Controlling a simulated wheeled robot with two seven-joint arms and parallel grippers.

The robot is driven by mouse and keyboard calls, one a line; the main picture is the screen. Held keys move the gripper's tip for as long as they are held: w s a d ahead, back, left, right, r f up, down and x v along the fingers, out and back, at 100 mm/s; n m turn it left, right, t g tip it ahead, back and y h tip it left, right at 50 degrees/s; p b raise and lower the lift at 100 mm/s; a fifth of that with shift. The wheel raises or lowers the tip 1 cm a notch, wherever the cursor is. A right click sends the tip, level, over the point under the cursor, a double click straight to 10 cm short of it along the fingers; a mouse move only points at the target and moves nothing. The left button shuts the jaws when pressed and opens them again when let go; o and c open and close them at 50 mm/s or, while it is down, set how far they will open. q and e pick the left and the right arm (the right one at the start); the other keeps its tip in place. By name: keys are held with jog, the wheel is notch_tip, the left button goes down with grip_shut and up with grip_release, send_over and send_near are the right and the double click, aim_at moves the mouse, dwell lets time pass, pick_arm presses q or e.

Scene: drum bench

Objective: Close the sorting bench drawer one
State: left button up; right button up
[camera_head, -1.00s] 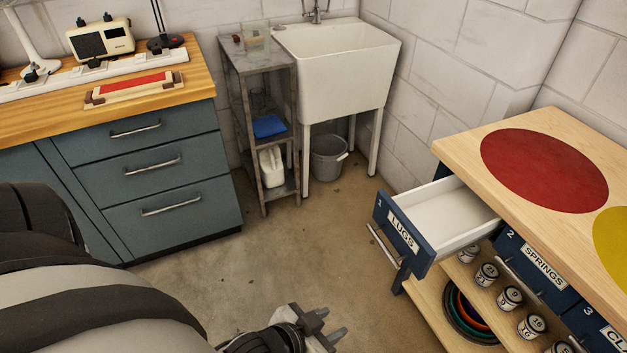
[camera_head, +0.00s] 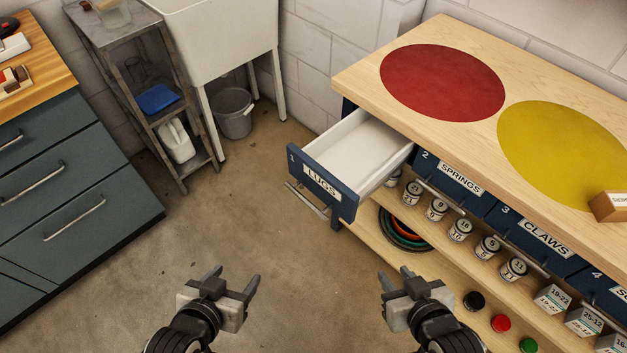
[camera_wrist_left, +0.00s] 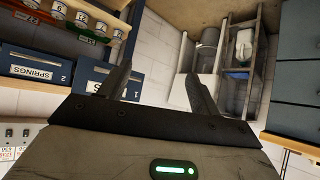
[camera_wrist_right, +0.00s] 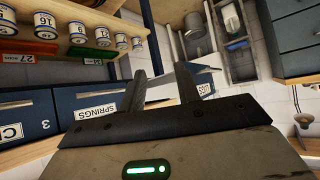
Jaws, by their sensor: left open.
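Drawer one of the sorting bench (camera_head: 322,183) has a dark blue front marked 1 and LUGS. It stands pulled out, with its white, empty-looking inside showing. Its bar handle (camera_head: 306,202) runs along the front. In the right wrist view its label (camera_wrist_right: 206,88) shows behind the fingers. My left gripper (camera_head: 234,277) is open and empty, apart from the drawer, below and left of it in the head view. My right gripper (camera_head: 395,275) has its fingers apart with nothing between them, below and right of the drawer front in the head view.
The bench top (camera_head: 365,90) has red and yellow discs. Drawers SPRINGS (camera_head: 460,182) and CLAWS (camera_head: 540,238) look shut. Jars (camera_head: 460,230) and bowls stand on the lower shelf (camera_head: 420,262). A grey cabinet (camera_head: 80,190) stands left. Bare floor (camera_head: 220,225) lies between.

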pick_arm(q)
jog(key=shift+w+r, duration=0.45)
jog(key=shift+w, duration=0.15)
pick_arm(e)
jog(key=shift+w+r, duration=0.2)
jog(key=shift+w, duration=0.1)
